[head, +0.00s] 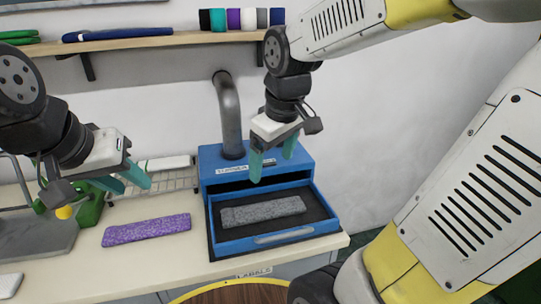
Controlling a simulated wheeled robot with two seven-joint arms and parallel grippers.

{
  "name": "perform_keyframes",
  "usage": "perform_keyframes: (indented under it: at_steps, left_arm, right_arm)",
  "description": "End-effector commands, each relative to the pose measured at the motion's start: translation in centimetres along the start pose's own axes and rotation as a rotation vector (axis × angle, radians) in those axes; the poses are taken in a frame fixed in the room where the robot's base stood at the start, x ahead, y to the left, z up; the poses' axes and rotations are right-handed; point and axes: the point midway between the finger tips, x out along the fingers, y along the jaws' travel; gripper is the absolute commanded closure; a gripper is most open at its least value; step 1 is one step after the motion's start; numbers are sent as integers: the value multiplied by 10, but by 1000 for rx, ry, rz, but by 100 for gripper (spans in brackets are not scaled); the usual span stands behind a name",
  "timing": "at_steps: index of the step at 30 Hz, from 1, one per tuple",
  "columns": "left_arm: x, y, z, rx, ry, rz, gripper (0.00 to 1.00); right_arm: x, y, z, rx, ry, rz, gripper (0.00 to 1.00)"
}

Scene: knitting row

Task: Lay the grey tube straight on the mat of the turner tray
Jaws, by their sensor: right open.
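The grey tube (262,211) is a flat, speckled knitted piece. It lies on the dark mat (314,209) inside the blue turner tray (270,241), lengthwise from left to right and tilted slightly up at its right end. My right gripper (271,168) is open and empty above the tray's back part, with its teal fingers pointing down, apart from the tube. My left gripper (128,184) is at the left, above the bench and behind a purple tube (147,230). Its teal fingers look apart, with nothing seen between them.
The blue turner housing (233,162) with a grey pipe (229,115) stands behind the tray. A wire rack (181,180) and a green device (90,205) stand on the left of the bench (110,270). A shelf (150,42) with coloured rolls hangs above.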

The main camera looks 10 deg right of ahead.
Motion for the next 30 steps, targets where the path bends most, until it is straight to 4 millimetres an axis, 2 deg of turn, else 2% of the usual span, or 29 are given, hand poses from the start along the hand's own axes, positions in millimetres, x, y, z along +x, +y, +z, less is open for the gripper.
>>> perform_keyframes:
  at_steps: [1, 3, 10, 30]
  left_arm:
    - [0, 0, 0, 0, 0, 0, 64]
    - [0, 0, 0, 0, 0, 0, 64]
    - [0, 0, 0, 0, 0, 0, 64]
    - [0, 0, 0, 0, 0, 0, 64]
  right_arm:
    - [-13, -3, 11, 101, 60, 0, 16]
    - [-26, -8, 22, 233, 131, -8, 16]
    - [-46, -22, 42, 502, 279, -38, 16]
    - [-49, -24, 45, 540, 300, -45, 16]
